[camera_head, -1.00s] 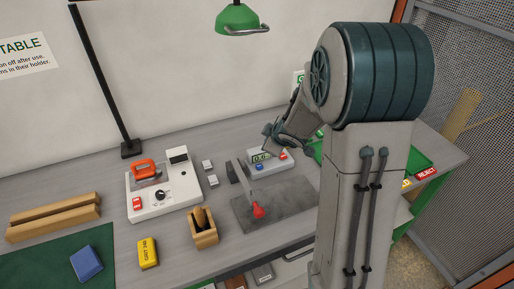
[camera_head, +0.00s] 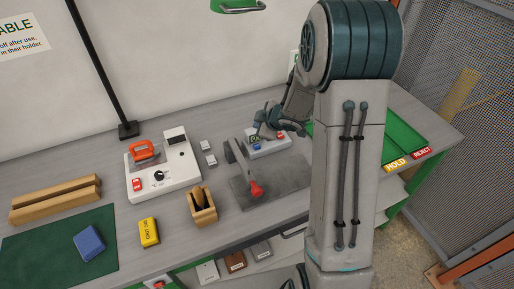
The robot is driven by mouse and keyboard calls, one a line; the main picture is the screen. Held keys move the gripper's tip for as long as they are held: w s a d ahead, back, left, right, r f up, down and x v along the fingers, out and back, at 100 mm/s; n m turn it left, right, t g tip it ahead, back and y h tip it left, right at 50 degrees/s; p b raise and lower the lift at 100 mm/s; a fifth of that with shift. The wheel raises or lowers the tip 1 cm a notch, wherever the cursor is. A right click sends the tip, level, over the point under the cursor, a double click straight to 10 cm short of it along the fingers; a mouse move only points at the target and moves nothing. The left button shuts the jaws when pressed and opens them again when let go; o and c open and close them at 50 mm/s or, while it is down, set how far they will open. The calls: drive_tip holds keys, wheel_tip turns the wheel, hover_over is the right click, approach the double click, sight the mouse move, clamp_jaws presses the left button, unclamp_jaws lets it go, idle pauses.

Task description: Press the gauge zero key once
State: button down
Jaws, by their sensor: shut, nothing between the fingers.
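The gauge (camera_head: 278,145) is a small white box with a green display, a blue key (camera_head: 256,146) and a red key (camera_head: 280,135). It stands behind the grey plate with the red-knobbed lever. My gripper (camera_head: 261,137) is over the gauge front, close to the blue key and in front of part of the display. It is shut and empty. I cannot tell whether its tip touches a key. The key labels are too small to read.
A red-knobbed lever (camera_head: 256,189) stands just in front of the gauge. A green tray (camera_head: 404,135) with HOLD and REJECT labels lies at the right.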

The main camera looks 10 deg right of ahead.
drive_tip(key=shift+f+b, duration=2.8)
drive_tip(key=shift+f, duration=0.65)
drive_tip(key=shift+f, duration=0.1)
drive_tip(key=shift+f+b, duration=0.3)
drive_tip(key=shift+f+b, duration=0.4)
drive_tip(key=shift+f, duration=0.05)
drive_tip(key=shift+r, duration=0.15)
drive_tip(key=shift+r+p, duration=0.75)
drive_tip(key=shift+p, duration=0.2)
wheel_tip(320, 180, up, 5)
drive_tip(key=p, duration=0.5)
